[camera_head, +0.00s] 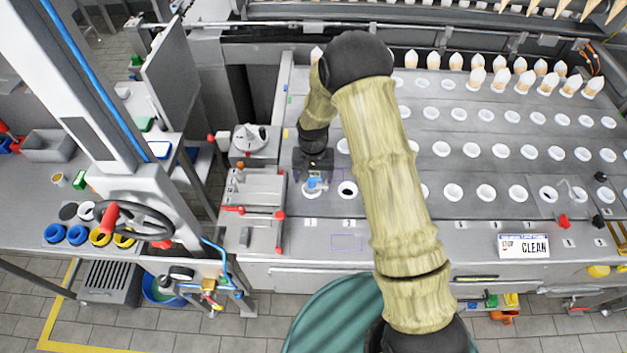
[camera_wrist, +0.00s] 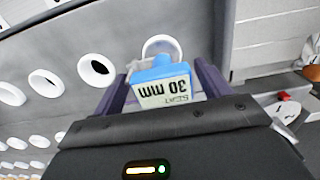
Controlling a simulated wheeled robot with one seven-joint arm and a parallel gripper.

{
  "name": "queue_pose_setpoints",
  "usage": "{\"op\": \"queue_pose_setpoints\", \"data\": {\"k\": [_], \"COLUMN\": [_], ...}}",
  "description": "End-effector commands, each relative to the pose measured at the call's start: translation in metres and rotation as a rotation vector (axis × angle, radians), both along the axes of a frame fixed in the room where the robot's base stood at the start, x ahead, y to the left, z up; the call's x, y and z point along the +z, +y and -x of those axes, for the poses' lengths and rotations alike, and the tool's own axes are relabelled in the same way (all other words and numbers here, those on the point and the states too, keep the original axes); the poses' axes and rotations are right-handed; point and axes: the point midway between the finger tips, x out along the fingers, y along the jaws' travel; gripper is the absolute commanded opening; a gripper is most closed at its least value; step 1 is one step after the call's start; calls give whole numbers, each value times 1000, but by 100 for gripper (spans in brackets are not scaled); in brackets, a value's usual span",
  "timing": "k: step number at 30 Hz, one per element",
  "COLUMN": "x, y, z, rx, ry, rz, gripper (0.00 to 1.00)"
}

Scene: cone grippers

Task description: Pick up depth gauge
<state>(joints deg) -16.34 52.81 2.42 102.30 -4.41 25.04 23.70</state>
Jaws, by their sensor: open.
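The depth gauge (camera_wrist: 165,86) is a blue block with a pale label reading "30 mm". In the wrist view it sits between the two dark purple fingers of my gripper (camera_wrist: 160,80), in front of a white-rimmed hole. The fingers stand on either side of it and are open. Whether the fingers touch the gauge I cannot tell. My arm hides part of the hole rows.
The grey machine top (camera_head: 480,210) carries rows of white-rimmed holes, with cones at the back right. A "CLEAN" sign (camera_head: 524,246) lies at the front right. A panel with red-tipped handles (camera_head: 254,205) and a grey knob unit (camera_head: 250,140) stand close left of my gripper.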

Motion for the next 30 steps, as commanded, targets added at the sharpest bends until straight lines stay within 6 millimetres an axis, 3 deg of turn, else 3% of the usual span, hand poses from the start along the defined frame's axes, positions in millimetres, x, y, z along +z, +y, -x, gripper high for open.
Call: {"op": "queue_pose_setpoints", "data": {"k": [17, 25, 27, 30], "x": [-3, -3, -2, -2], "y": [0, -1, -1, -1], "z": [0, -1, -1, -1], "rx": [0, -2, -1, -1], "ry": [-2, -1, -2, -3], "rz": [-1, -1, -1, -1], "gripper": [76, 25, 17, 17]}}
